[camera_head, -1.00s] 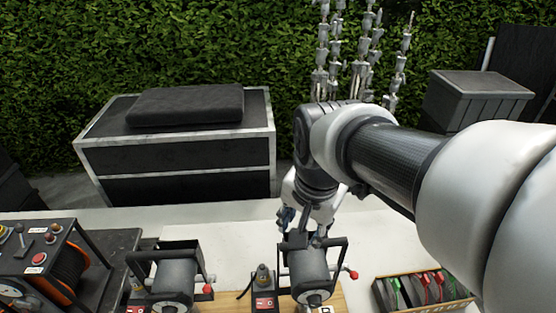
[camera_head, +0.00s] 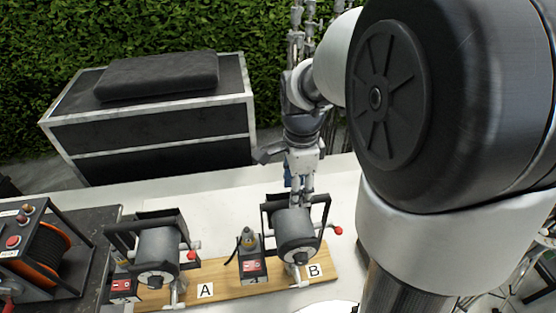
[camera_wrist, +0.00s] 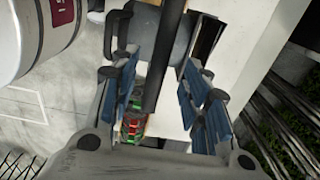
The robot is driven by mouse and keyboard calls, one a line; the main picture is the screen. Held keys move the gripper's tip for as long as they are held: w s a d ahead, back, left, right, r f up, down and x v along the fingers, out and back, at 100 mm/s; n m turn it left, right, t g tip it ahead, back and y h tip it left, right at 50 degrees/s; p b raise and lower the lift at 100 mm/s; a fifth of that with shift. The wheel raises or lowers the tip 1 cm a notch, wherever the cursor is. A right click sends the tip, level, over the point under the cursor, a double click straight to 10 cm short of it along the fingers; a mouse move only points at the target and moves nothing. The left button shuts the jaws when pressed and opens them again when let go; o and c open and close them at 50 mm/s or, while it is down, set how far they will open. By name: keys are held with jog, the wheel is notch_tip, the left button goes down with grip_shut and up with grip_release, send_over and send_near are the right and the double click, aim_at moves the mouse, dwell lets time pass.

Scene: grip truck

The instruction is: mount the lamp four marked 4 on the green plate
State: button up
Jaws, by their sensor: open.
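Two dark grey lamps with black yokes stand on a wooden board. The left lamp (camera_head: 158,250) is by the letter A, the right lamp (camera_head: 294,228) by the letter B. A small mark that looks like a 4 sits below the black box between them; I cannot read a number on either lamp. My gripper (camera_head: 298,190) points down at the top of the right lamp's yoke. In the wrist view my gripper (camera_wrist: 164,98) is open, its blue pads on either side of a dark yoke bar (camera_wrist: 160,62). I cannot tell whether they touch it. No green plate is visible.
A black box with a red label (camera_head: 252,262) stands between the lamps on the wooden board (camera_head: 228,286). A control box with an orange cable reel (camera_head: 48,262) is at left. A large black case (camera_head: 160,138) stands behind the table. My arm hides the right side.

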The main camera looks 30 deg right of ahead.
jog(key=shift+f+b, duration=1.9)
jog(key=shift+f, duration=0.9)
grip_shut()
jog(key=shift+w+r, duration=0.1)
jog(key=shift+r, duration=0.15)
jog(key=shift+r+p, duration=3.2)
jog(key=shift+r, duration=0.4)
